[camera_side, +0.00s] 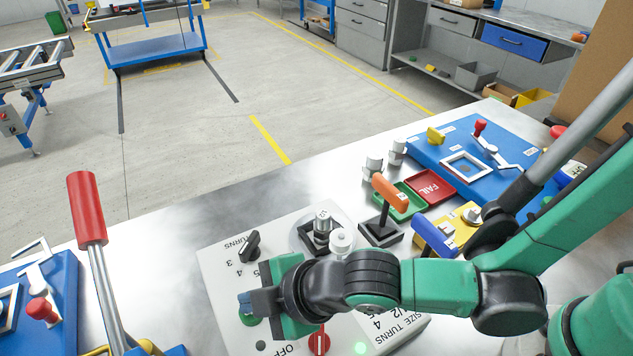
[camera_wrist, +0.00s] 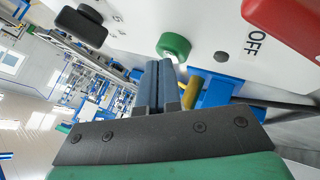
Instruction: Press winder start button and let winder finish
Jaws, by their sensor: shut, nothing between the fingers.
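The white winder panel (camera_side: 222,262) lies on the metal bench in the side view. Its green button (camera_side: 250,320) is near the panel's lower left edge and partly hidden by my gripper. The button also shows in the wrist view (camera_wrist: 173,46), just beyond my fingertips. My gripper (camera_side: 244,304) is shut and empty, with its tips close to the button. I cannot tell whether they touch it. A red switch (camera_side: 319,343) marked OFF is to the right of the button. A green light (camera_side: 361,348) glows on the panel.
A black TURNS knob (camera_side: 250,246) and a winder spindle (camera_side: 322,226) stand on the panel. A red-handled lever (camera_side: 87,208) rises at the left. An orange-handled lever (camera_side: 389,194), a red FAIL tray (camera_side: 432,186) and a blue station (camera_side: 512,137) are at the right.

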